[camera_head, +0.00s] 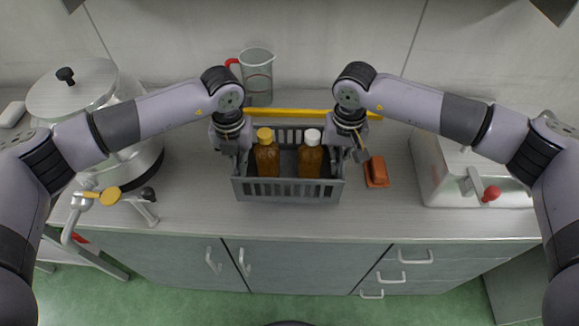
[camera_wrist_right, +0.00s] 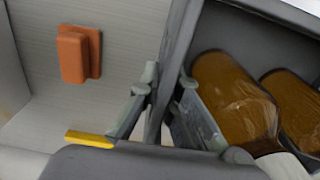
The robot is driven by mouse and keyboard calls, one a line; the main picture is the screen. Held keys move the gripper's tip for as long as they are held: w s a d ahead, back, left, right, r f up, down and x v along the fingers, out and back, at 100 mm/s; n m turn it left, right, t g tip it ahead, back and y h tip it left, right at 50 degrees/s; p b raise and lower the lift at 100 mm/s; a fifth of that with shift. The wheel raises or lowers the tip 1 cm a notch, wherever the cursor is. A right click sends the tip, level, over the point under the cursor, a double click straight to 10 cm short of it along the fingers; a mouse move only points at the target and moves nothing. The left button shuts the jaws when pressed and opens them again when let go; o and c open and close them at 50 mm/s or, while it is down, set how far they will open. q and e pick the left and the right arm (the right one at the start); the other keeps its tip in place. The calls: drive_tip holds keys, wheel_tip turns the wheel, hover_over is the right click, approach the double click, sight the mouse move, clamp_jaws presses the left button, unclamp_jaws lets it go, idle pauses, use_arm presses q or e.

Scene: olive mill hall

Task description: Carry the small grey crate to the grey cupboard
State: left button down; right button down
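The small grey crate (camera_head: 288,189) stands upright on the counter, with slatted walls. It holds an amber bottle with a yellow cap (camera_head: 267,155) and one with a white cap (camera_head: 311,155). My right gripper (camera_head: 356,152) is at the crate's right end wall; in the right wrist view its fingers (camera_wrist_right: 167,88) lie on both sides of that wall, closed on it. My left gripper (camera_head: 232,146) is at the left end wall; its fingertips are partly hidden, so its grip is unclear. Grey cupboard doors (camera_head: 190,258) show below the counter; I cannot tell if this is the task's cupboard.
An orange-brown block (camera_head: 376,172) lies just right of the crate. A clear jug (camera_head: 257,78) and a yellow bar (camera_head: 290,113) are behind it. A steel pot (camera_head: 85,95) and tap-like fitting (camera_head: 110,196) stand left, a metal box with red knob (camera_head: 470,180) right.

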use_arm(q)
drive_tip(key=shift+w+f, duration=0.1)
use_arm(e)
drive_tip(key=shift+w+f, duration=0.1)
